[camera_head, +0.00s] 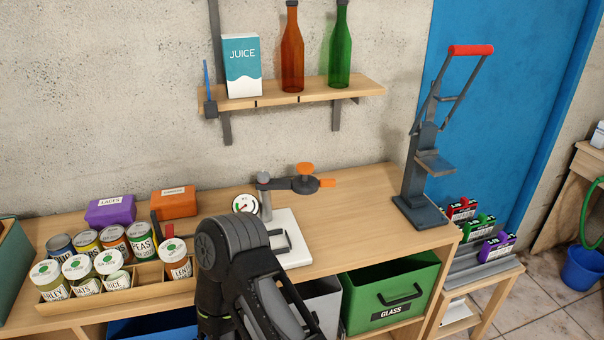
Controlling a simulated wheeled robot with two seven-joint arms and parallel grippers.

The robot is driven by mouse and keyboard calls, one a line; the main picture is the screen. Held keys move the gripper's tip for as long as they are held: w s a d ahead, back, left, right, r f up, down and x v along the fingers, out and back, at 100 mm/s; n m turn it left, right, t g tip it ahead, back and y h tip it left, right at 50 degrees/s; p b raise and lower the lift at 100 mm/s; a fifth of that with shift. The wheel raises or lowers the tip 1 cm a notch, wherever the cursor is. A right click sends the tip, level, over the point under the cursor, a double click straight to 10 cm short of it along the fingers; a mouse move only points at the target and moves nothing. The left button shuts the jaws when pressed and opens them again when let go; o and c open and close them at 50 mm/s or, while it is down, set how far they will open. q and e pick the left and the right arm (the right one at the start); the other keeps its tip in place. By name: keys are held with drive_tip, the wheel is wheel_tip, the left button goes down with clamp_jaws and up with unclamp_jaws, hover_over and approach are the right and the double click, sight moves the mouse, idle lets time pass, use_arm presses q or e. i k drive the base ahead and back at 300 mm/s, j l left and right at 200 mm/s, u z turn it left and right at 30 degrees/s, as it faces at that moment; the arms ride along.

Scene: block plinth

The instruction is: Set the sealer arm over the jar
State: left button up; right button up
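The sealer stands on the wooden bench, with a white base plate (290,222) and a grey post (265,200) at its back left. Its dark sealer arm (281,184) points right from the post, ending in a round head with an orange knob (305,169) and an orange handle (327,183). The head is over bare bench, right of the base plate. One of my arms (235,255) rises from the bottom and covers the front left of the plate. No jar can be made out on the plate; the hidden part cannot be judged. Neither gripper's fingertips can be made out.
A round gauge (245,204) sits left of the post. A wooden rack (150,277) of labelled cans fills the left bench. A grey lever press (424,165) with a red handle stands at the right. A shelf (310,91) hangs above. The bench between sealer and press is clear.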

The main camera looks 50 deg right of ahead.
sight(296, 184)
drive_tip(key=z, duration=1.85)
drive_tip(key=l+z, duration=0.15)
drive_tip(key=z, duration=0.3)
drive_tip(key=l+z, duration=0.15)
drive_tip(key=z, duration=0.25)
